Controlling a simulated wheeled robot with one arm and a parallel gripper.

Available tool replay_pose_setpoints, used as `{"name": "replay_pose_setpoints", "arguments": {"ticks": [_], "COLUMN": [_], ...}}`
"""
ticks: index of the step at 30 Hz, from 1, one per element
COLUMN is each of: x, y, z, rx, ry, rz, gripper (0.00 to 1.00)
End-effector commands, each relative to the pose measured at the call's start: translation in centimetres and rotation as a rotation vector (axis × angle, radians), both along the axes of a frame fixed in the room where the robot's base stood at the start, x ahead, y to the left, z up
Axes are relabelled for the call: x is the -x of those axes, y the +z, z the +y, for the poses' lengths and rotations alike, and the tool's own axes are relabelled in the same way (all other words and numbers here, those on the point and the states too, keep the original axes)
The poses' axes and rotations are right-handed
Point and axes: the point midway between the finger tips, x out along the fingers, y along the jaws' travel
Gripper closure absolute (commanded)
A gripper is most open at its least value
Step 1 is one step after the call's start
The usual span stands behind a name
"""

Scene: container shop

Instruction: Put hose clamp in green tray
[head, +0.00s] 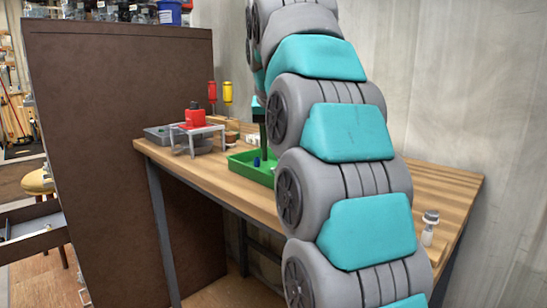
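The green tray (236,167) sits on the wooden workbench, partly hidden behind my arm. A small dark blue item (257,162) shows in it. I cannot make out a hose clamp for certain. What seems to be the end of my arm, my gripper (259,113), shows small and dark above the tray, mostly hidden by the arm links. Its fingers and anything between them cannot be made out.
On the workbench (448,182), a grey bin (157,133), a white stand with a red item (194,118), and red (212,91) and yellow (227,91) handled tools stand at left. A small grey-white object (429,228) stands at right. A brown panel (125,130) rises at left.

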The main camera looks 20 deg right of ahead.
Motion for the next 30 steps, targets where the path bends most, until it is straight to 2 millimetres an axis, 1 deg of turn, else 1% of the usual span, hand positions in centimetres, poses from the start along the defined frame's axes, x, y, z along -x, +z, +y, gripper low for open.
{"name": "replay_pose_setpoints", "arguments": {"ticks": [1, 4, 14, 20, 30], "x": [0.1, 0.3, 2.8, 5.1, 10.0], "y": [0.6, 1.2, 0.9, 1.0, 1.0], "z": [0.0, 0.2, 1.2, 2.2, 4.3], "rx": [0.0, 0.001, 0.0, 0.002, 0.001], "ry": [0.0, 0.0, 0.001, 0.001, 0.001], "rz": [-0.003, -0.002, 0.002, 0.0, -0.001], "gripper": [0.67, 0.67, 0.67, 0.67, 0.67]}}
